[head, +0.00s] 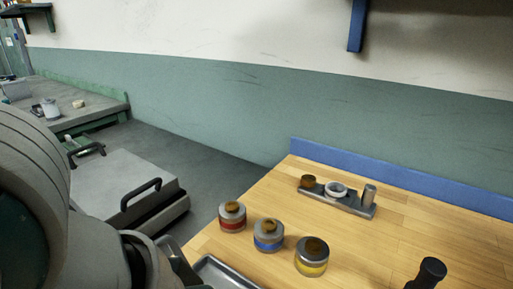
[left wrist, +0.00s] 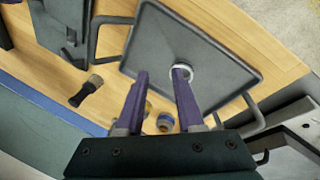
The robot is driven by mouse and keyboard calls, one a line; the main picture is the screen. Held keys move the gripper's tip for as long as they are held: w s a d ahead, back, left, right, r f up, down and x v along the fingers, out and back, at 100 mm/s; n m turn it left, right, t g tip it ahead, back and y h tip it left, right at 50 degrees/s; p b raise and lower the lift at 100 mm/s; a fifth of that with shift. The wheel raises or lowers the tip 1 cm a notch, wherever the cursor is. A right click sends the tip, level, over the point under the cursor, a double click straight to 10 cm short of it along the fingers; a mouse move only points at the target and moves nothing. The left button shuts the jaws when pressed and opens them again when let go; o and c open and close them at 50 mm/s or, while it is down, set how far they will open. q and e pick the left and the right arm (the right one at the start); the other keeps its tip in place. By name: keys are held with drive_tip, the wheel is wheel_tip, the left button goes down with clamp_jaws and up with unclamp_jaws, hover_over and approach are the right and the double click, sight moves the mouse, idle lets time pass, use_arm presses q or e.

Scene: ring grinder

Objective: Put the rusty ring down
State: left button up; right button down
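In the left wrist view my left gripper (left wrist: 161,72) has its two purple fingers spread apart above a dark grey tray (left wrist: 225,75). A pale grey ring (left wrist: 182,68) shows at the tip of the right-hand finger, over the tray. The fingertip overlaps the ring, and I cannot tell whether they touch. No rust shows on it at this size. The tray's rim (head: 215,262) also shows at the bottom of the head view, where my left fingers are out of frame. My right gripper is in neither view.
Jars with red (head: 232,222), blue (head: 268,240) and yellow (head: 311,265) bands stand on the wooden table, brown pieces on top. Behind them a grey holder (head: 356,207) carries a brown piece, a pale ring (head: 336,189) and a post. A black-handled brush (left wrist: 86,91) stands nearby.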

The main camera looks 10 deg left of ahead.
use_arm(q)
drive_tip(key=s+a+f+m+y, duration=0.1)
drive_tip(key=s+a+m, duration=0.1)
drive_tip(key=a, duration=0.4)
drive_tip(key=s+a+f+m+t+y, duration=0.1)
drive_tip(key=s+a+m, duration=0.1)
drive_tip(key=s+a, duration=0.2)
drive_tip(key=shift+a+m+y, duration=0.3)
drive_tip(key=shift+a+m, duration=0.1)
drive_tip(key=shift+a, duration=0.5)
drive_tip(key=shift+r, duration=0.1)
wheel_tip(320, 180, up, 41)
drive_tip(key=p, duration=4.1)
